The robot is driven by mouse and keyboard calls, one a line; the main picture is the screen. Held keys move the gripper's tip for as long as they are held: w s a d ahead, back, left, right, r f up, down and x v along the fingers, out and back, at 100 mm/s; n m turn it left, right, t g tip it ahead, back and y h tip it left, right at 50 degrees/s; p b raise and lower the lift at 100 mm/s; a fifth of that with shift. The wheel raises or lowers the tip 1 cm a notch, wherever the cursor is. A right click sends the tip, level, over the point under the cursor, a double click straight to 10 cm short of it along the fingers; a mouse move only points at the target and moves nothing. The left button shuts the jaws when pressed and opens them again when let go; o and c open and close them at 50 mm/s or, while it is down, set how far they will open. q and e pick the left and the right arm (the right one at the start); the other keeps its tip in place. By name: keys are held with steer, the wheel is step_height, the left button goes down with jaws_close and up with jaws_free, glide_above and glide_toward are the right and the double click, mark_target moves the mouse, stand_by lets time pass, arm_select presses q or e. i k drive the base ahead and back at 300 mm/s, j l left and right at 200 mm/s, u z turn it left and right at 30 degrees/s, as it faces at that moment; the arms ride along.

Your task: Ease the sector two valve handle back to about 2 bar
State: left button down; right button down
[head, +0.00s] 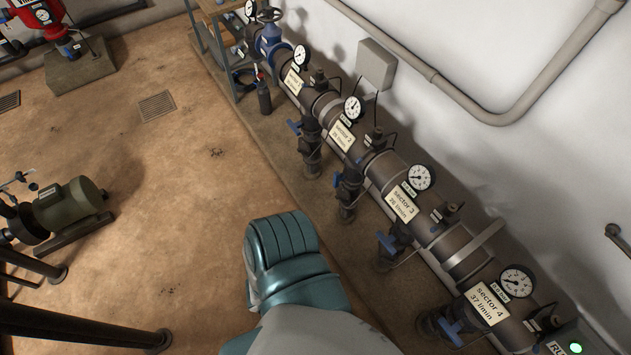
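The sector 2 label (342,134) is on the dark horizontal manifold pipe (378,168) along the right wall. A round white gauge (353,107) stands above that label; its needle is too small to read. The blue sector two valve handle (338,181) is on the branch below the label, and its exact angle is hard to tell. A teal ribbed part with a pale section, apparently mine, rises from the bottom middle, left of the manifold and apart from the handle. Neither gripper shows.
Similar blue handles serve sector 1 (294,127), sector 3 (387,244) and sector 4 (451,331). A green light (575,348) glows at bottom right. A green motor (70,205) and dark posts (85,325) stand left. The brown floor (200,150) between is mostly clear.

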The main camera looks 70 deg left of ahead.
mark_target(338, 176)
steer(key=u, duration=2.1)
